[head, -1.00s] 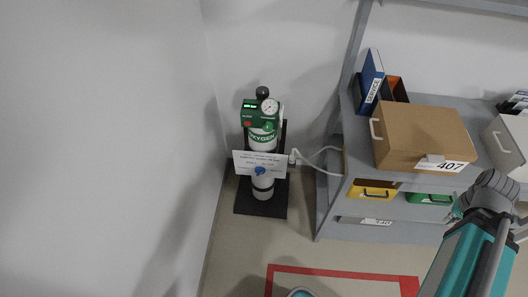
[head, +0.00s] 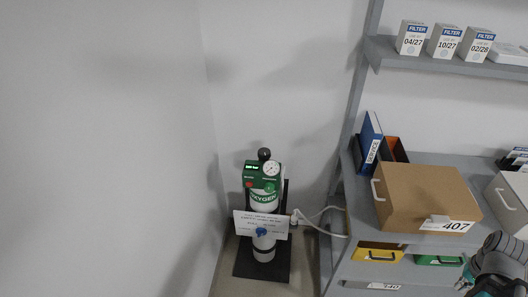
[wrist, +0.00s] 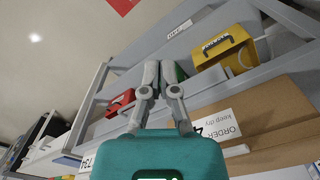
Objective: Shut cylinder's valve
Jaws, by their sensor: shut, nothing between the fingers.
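The oxygen cylinder (head: 264,244) stands upright on a dark base (head: 248,264) in the corner, in the head view. A green head with a display and a round gauge (head: 271,169) sits on top, with a dark knob (head: 264,154) above it. A blue knob (head: 261,232) shows in front of a white printed card (head: 247,221). I cannot tell which knob is the valve. My gripper (wrist: 162,66) is shut and empty in the wrist view, facing the shelf unit, far to the right of the cylinder. The fingers are out of the head view.
A grey shelf unit (head: 341,226) stands right of the cylinder, holding a brown box (head: 425,196) marked 407, a yellow bin (head: 378,252) and a green bin (head: 438,260). Filter boxes (head: 445,42) stand on the upper shelf. A pale hose (head: 318,216) runs from cylinder to shelf.

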